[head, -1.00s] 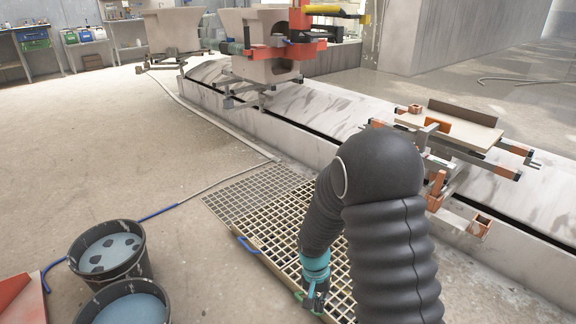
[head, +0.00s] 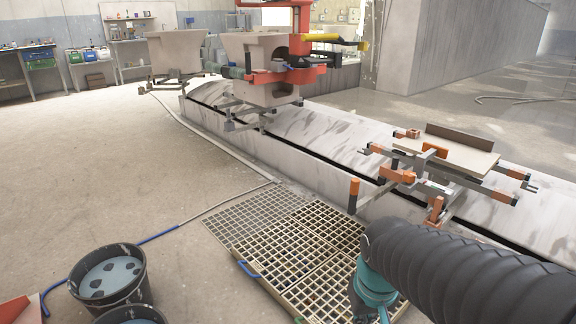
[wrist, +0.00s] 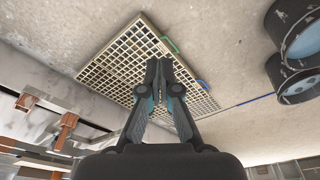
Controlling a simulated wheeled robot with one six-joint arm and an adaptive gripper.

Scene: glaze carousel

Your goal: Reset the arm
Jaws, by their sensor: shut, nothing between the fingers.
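My gripper shows in the wrist view (wrist: 158,62) with its two dark fingers together and nothing between them. It hangs over the floor grating (wrist: 95,72), which fills the upper middle of that view. In the head view my arm, in a dark ribbed sleeve, comes in from the lower right. Its teal wrist part (head: 374,285) is over the right edge of the grating (head: 262,232). The fingertips are cut off at the bottom of the head view.
Two black buckets (head: 108,277) of bluish liquid stand at the lower left. A carousel fixture with orange-tipped bars (head: 440,165) stands behind my arm, on the pale track (head: 330,135). A hose (head: 225,198) crosses the floor. Open floor lies at left.

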